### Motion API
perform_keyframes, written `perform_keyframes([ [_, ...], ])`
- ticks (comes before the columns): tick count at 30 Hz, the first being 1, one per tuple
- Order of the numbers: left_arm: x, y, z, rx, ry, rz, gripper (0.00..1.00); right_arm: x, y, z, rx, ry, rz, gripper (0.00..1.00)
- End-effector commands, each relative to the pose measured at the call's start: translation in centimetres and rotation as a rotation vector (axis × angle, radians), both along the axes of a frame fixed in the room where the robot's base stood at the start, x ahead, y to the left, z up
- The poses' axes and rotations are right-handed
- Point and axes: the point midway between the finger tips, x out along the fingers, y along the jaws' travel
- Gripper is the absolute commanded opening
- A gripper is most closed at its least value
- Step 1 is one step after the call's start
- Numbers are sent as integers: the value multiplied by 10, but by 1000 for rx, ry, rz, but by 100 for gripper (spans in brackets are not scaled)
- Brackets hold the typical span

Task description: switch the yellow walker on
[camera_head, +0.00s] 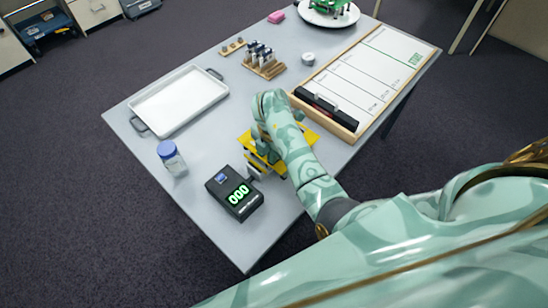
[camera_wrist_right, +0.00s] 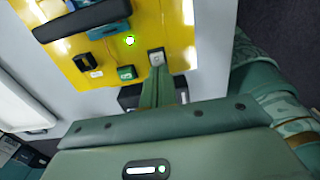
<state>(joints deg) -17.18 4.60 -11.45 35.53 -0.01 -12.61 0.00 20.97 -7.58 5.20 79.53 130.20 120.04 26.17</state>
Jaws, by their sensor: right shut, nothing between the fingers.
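The yellow walker (camera_head: 301,134) sits near the front of the grey table, partly hidden under my right arm. In the right wrist view its yellow top (camera_wrist_right: 180,30) carries a small white rocker switch (camera_wrist_right: 156,57), a lit green light (camera_wrist_right: 129,40), a green part (camera_wrist_right: 127,73) and a black part (camera_wrist_right: 85,62). My right gripper (camera_head: 262,140) is over the walker. In the right wrist view the gripper (camera_wrist_right: 160,78) is shut and empty, its fingertips at or just by the rocker switch; I cannot tell whether they touch. My left gripper is not in view.
A blue-lidded jar (camera_head: 172,158) and a white tray (camera_head: 150,117) are to the left. A wood-framed whiteboard (camera_head: 345,77) lies right of it. A wooden rack (camera_head: 264,70) stands behind.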

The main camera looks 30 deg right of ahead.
Motion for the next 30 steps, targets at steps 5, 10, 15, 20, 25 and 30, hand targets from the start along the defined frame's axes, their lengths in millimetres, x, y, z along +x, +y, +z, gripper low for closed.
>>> perform_keyframes([
  [5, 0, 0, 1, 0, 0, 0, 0, -1, 0, 0, 0, 3, 1, 0],
  [10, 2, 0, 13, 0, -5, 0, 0, -1, 0, 14, 1, 1, 0, 0],
  [15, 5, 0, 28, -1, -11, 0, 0, -1, 0, 32, 0, 1, 0, 0],
  [20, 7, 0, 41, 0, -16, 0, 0, 0, 1, 47, 1, 0, 0, 0],
  [25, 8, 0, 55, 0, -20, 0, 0, 0, 0, 64, 1, 0, 0, 0],
  [30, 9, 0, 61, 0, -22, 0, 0, -1, 0, 70, 1, 1, 0, 0],
])
